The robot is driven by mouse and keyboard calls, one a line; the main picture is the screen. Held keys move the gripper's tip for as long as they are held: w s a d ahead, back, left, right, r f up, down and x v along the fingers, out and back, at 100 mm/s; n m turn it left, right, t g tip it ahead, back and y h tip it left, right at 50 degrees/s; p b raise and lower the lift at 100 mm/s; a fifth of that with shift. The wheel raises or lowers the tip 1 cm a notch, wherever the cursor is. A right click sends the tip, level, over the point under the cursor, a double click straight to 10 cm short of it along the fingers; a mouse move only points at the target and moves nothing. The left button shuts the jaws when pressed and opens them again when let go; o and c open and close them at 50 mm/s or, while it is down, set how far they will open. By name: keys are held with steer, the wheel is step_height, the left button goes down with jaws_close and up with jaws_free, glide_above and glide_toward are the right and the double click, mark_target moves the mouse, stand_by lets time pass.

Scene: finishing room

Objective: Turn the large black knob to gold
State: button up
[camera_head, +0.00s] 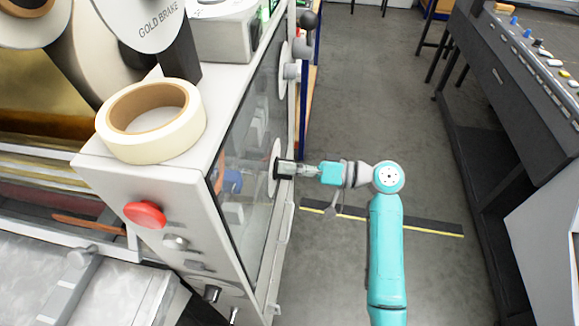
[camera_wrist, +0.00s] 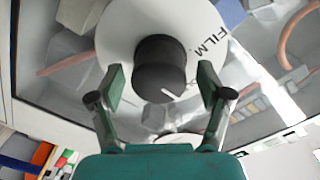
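The large black knob (camera_wrist: 158,62) sits on a white round dial (camera_wrist: 118,32) in the wrist view. Its white pointer line aims to the lower right. The word FILM is printed on the dial's right side; no gold mark is readable on this dial. My gripper (camera_wrist: 160,86) is open, with one finger pad on each side of the knob and gaps visible between pads and knob. In the head view, my gripper (camera_head: 296,169) reaches left to the machine's side panel, where the dial (camera_head: 274,158) shows edge-on and the knob is hard to separate from the fingers.
A disc reading GOLD BRAKE (camera_head: 150,25) stands above. Other knobs (camera_head: 291,71) protrude further along the side panel.

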steer(key=v, duration=1.2)
stand_by(0.4)
